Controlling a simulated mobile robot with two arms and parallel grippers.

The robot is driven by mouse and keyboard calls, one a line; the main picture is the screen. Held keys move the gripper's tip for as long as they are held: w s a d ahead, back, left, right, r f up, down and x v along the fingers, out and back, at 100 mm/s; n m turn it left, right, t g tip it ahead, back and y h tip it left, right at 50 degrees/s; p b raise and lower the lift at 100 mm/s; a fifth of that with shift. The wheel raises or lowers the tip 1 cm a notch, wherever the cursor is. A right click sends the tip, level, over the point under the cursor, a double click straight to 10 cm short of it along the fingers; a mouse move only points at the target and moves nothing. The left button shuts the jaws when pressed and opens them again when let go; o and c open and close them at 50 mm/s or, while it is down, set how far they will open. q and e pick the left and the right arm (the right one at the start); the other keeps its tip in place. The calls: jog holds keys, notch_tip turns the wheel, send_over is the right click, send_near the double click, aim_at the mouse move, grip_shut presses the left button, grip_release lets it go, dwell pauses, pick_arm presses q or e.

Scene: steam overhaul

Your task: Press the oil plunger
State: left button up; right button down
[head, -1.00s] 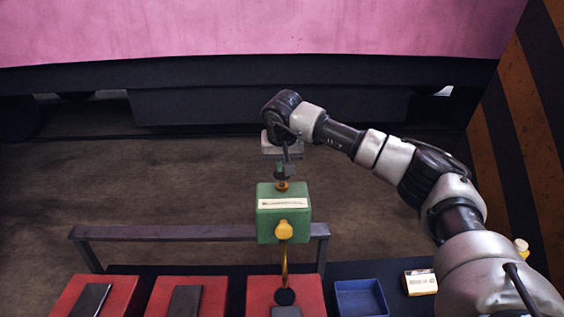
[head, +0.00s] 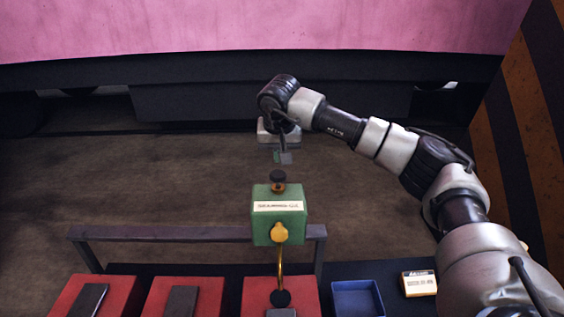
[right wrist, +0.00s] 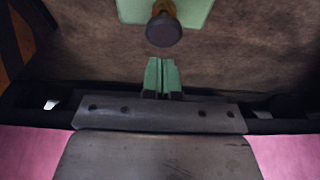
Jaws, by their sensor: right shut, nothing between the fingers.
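The oil plunger (head: 278,177) is a dark knob on a brass stem on top of the green oil box (head: 279,220). The box carries a white label and a yellow knob on its front. The plunger also shows in the right wrist view (right wrist: 163,31), at the edge of the green box top (right wrist: 190,10). My right gripper (head: 284,158) is above the plunger and apart from it. Its green fingertips are together and empty in the right wrist view (right wrist: 162,75). My left gripper is not in view.
A brass pipe (head: 280,262) runs down from the box. A dark rail frame (head: 160,233) stands behind red pads (head: 120,290) with dark blocks. A blue tray (head: 359,297) and a small labelled box (head: 419,284) lie to the right. Brown floor lies beyond.

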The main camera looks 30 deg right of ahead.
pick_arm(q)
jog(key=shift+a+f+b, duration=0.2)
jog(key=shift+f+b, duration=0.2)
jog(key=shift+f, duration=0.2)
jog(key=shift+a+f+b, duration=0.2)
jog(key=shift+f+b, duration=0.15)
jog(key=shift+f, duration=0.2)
pick_arm(e)
jog(key=v, duration=0.8)
jog(key=shift+a, duration=0.2)
jog(key=shift+w+a+f, duration=0.1)
jog(key=shift+a, duration=0.05)
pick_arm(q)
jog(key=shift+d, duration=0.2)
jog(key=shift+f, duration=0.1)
